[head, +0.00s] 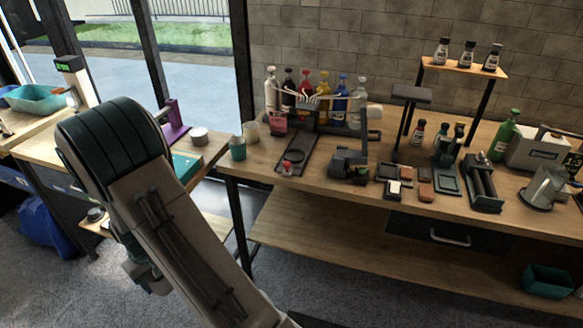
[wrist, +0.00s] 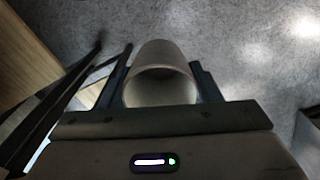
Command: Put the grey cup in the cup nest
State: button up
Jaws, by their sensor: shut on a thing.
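The grey cup (wrist: 160,88) is between the two fingers of my gripper (wrist: 159,78) in the wrist view. My gripper is shut on it, and the cup's round open mouth faces the camera. The grey floor shows beyond the cup. In the head view my arm covers the left foreground, and I cannot make out the cup there. I cannot tell which thing is the cup nest. A teal cup (head: 237,148) and a beige cup (head: 250,131) stand at the left end of the long workbench.
The long wooden workbench (head: 262,155) carries bottles, a rack and several small blocks. A lower shelf (head: 330,232) runs beneath it. A side table on the left holds a purple stand (head: 174,124) and a round tin (head: 198,136). Dark bars (wrist: 75,85) pass close left of my gripper.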

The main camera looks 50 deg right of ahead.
aim_at(294, 158)
jog(key=k, duration=0.45)
jog(key=z, duration=1.1)
jog(key=i, duration=0.2)
jog(key=z, duration=0.05)
